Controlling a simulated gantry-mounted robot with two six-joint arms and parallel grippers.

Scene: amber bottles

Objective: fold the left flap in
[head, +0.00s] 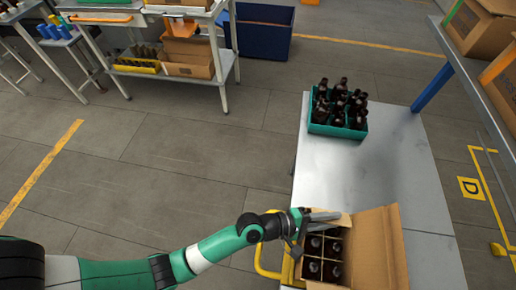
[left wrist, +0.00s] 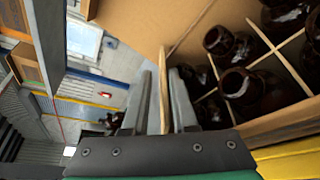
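The cardboard box (head: 377,262) stands at the near left of the grey table, with dark amber bottles (head: 313,270) between its dividers. Its right flap stands up tall. The left flap shows edge-on in the left wrist view (left wrist: 166,85), as a thin tan strip. My left gripper (head: 325,221) is at the box's far left corner. Its two fingers (left wrist: 163,105) lie on either side of the flap, with a narrow gap showing, so they look open around it. Bottles (left wrist: 240,85) show right of the fingers. My right gripper is in neither view.
A green crate of dark bottles (head: 338,117) stands farther back on the grey table (head: 390,165), with clear tabletop between it and the box. A shelf with cardboard boxes (head: 480,28) rises at the right. A workbench (head: 190,70) stands at the back left.

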